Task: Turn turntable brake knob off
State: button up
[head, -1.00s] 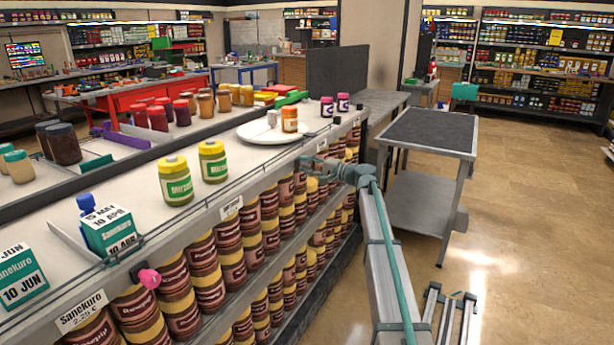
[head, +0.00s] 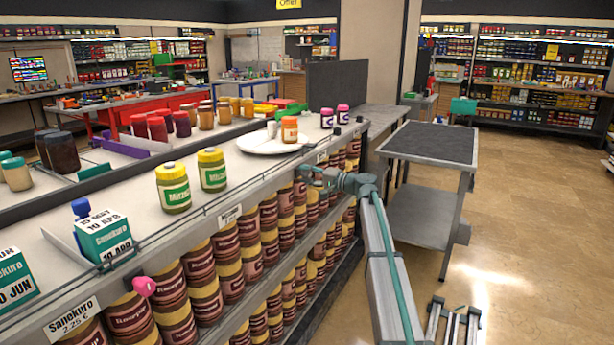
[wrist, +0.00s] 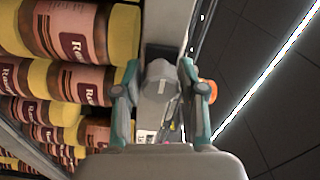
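The turntable (head: 252,148) is a white disc on the long counter, with an orange-lidded jar (head: 290,130) and a small pale item on it. A grey cylindrical knob (wrist: 161,82) sticks out from the shelf front in the wrist view; I take it for the brake knob. My gripper (wrist: 159,68) is open, with one teal-and-grey finger on each side of the knob. A small gap shows at the left finger; contact at the right finger is unclear. In the head view my gripper (head: 303,174) is at the counter's front edge below the turntable, hiding the knob.
Shelves of brown jars with yellow lids (head: 232,280) lie under the counter, close to the gripper. A grey side table (head: 430,140) stands right of my arm. Open floor lies beyond.

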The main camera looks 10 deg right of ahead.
jog(key=shift+o, duration=1.1)
jog(key=shift+d, duration=0.1)
jog(key=v, duration=1.2)
